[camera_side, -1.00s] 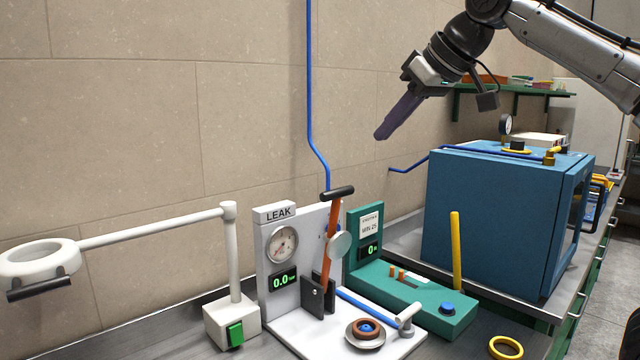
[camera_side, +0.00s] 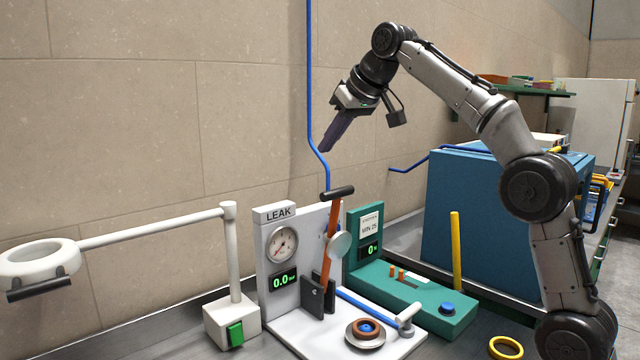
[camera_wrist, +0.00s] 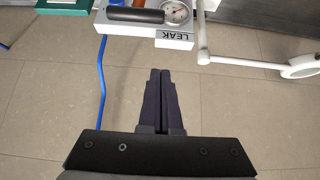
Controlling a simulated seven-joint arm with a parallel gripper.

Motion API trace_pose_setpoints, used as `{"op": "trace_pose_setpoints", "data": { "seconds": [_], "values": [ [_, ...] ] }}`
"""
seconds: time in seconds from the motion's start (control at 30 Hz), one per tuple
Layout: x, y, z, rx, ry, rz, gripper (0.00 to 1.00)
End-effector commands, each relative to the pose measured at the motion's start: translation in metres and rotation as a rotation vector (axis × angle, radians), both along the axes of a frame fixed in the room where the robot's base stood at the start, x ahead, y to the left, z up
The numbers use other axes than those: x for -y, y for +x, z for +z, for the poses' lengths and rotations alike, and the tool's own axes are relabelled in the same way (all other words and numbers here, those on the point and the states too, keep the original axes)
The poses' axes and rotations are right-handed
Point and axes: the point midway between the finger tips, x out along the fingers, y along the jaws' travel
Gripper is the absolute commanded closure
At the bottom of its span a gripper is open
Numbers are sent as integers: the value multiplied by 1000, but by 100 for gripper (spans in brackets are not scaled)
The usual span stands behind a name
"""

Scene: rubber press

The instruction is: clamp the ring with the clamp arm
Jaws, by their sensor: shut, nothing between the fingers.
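The clamp arm (camera_side: 333,238) is an orange lever with a black crossbar handle and a pale round pad. It stands nearly upright, tilted slightly, at the white leak tester (camera_side: 301,257). Its black handle also shows at the top of the wrist view (camera_wrist: 136,15). A brown-orange ring (camera_side: 366,337) sits around a blue centre on a round metal seat on the tester's base, with the pad above and apart from it. My gripper (camera_side: 325,148) is shut and empty, in the air above the clamp handle. Its dark fingers (camera_wrist: 158,74) lie together in the wrist view.
A green tester (camera_side: 420,299) with a yellow post stands to the right, before a blue cabinet (camera_side: 470,215). A yellow ring (camera_side: 505,347) lies at the front right. A white magnifier lamp (camera_side: 150,229) stands left. A blue hose (camera_side: 309,80) runs down the wall near my gripper.

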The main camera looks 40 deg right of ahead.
Motion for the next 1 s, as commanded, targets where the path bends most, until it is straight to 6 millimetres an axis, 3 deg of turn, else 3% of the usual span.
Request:
{"op": "trace_pose_setpoints", "data": {
  "seconds": [0.27,0.7,1.0],
  "values": [
    [0,13,-16,-4,0,0,100],
    [0,66,-79,0,0,0,100],
    [0,40,-85,0,0,0,100]
  ]
}}
